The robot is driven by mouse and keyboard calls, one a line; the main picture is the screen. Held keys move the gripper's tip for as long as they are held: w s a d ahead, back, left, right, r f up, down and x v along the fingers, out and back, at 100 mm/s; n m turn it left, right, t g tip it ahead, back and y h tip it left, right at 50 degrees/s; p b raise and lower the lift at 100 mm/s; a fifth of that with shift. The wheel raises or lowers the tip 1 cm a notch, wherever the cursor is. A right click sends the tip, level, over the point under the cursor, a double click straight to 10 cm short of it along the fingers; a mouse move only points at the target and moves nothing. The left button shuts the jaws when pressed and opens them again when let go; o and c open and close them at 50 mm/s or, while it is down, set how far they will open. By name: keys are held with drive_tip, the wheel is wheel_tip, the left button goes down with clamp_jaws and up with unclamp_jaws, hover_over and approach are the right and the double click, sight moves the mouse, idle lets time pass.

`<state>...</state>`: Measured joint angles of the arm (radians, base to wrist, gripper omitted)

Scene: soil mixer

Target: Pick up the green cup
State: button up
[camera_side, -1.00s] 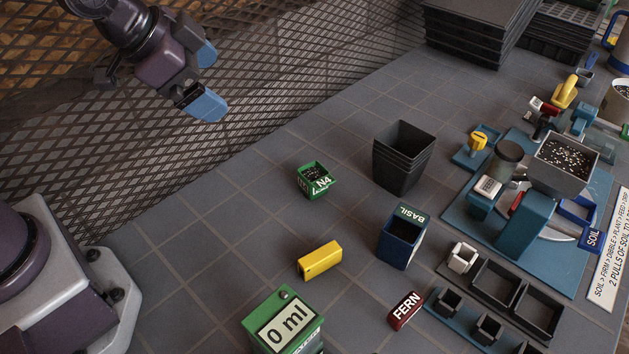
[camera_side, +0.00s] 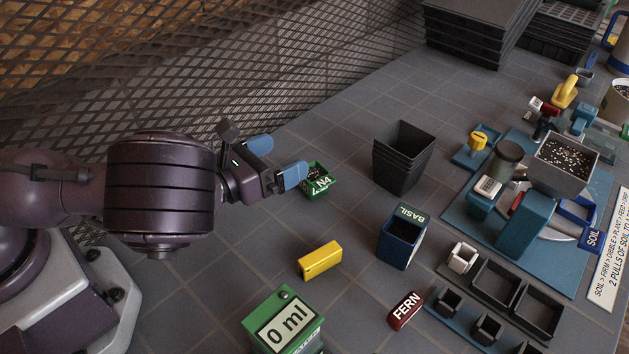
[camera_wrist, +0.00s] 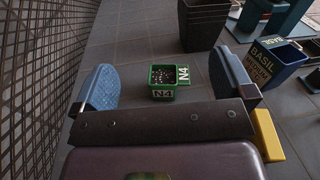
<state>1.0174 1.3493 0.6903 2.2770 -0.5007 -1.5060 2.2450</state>
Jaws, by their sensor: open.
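The green cup (camera_side: 321,183), marked N4 and filled with dark speckled soil, stands upright on the grey tiled table. In the wrist view the green cup (camera_wrist: 163,84) lies ahead of and between my two blue fingertips. My gripper (camera_side: 276,162) is open and empty, to the left of the cup in the side view. One fingertip overlaps the cup's left edge there; I cannot tell whether it touches. In the wrist view my gripper (camera_wrist: 167,88) shows its fingers wide apart, with clear space on both sides of the cup.
A stack of black pots (camera_side: 402,157) stands right of the cup. A yellow block (camera_side: 320,260) lies nearer the front, beside a blue BASIL pot (camera_side: 400,243). A green 0 ml box (camera_side: 284,322) stands at the front. A mesh fence (camera_side: 300,60) runs along the back left.

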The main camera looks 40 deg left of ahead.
sight(306, 180)
drive_tip(key=shift+m+h, duration=0.5)
drive_tip(key=shift+m, duration=0.3)
drive_tip(key=f, duration=0.7)
drive_tip(key=shift+s+d+f, duration=0.15)
drive_tip(key=shift+d+f, duration=0.1)
drive_tip(key=shift+w+d+f, duration=0.1)
drive_tip(key=shift+w+f, duration=0.05)
drive_tip(key=shift+w, duration=0.25)
drive_tip(key=shift+w+d+f, duration=0.1)
drive_tip(key=shift+w+f, duration=0.05)
drive_tip(key=shift+w, duration=0.25)
drive_tip(key=shift+x, duration=2.95)
drive_tip(key=shift+r, duration=0.1)
drive_tip(key=c, duration=0.9)
